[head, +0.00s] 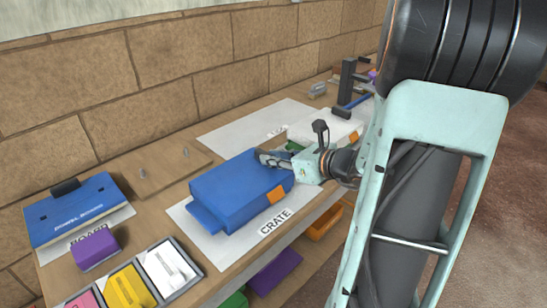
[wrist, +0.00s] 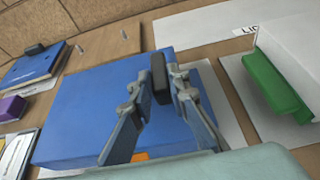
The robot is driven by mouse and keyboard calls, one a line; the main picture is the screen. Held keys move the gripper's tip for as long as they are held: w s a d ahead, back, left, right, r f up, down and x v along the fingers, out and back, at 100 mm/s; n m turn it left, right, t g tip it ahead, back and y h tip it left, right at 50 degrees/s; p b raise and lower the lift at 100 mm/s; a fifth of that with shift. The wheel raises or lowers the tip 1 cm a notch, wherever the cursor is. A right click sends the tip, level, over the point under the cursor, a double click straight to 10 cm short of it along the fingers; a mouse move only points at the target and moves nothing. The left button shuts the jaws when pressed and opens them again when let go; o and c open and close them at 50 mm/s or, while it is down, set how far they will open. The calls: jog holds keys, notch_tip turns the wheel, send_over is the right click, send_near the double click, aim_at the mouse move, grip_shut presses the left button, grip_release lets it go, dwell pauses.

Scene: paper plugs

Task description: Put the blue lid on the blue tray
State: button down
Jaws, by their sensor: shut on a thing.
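The blue tray (head: 232,205) is on the white sheet marked CRATE, with an orange tag on its front and a blue ledge at its left end. The blue lid (head: 232,178) lies over it as a flat top. It fills the middle of the wrist view (wrist: 85,105). I see no clear gap between lid and tray, but cannot tell whether the lid is fully seated. My gripper (head: 268,158) is at the lid's right part. In the wrist view its fingers (wrist: 156,88) are shut on the lid's upright black handle (wrist: 160,72).
A blue dowel board (head: 75,210) with a black handle is at the left, near a purple block (head: 95,249) and a tray of coloured cards (head: 135,285). A white box with a green ledge (wrist: 275,85) is close on the right. An empty white sheet (head: 255,125) is behind.

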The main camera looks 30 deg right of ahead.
jog(key=c, duration=1.8)
grip_release()
jog(key=shift+o, duration=0.2)
jog(key=shift+s, duration=0.1)
jog(key=v, duration=1.2)
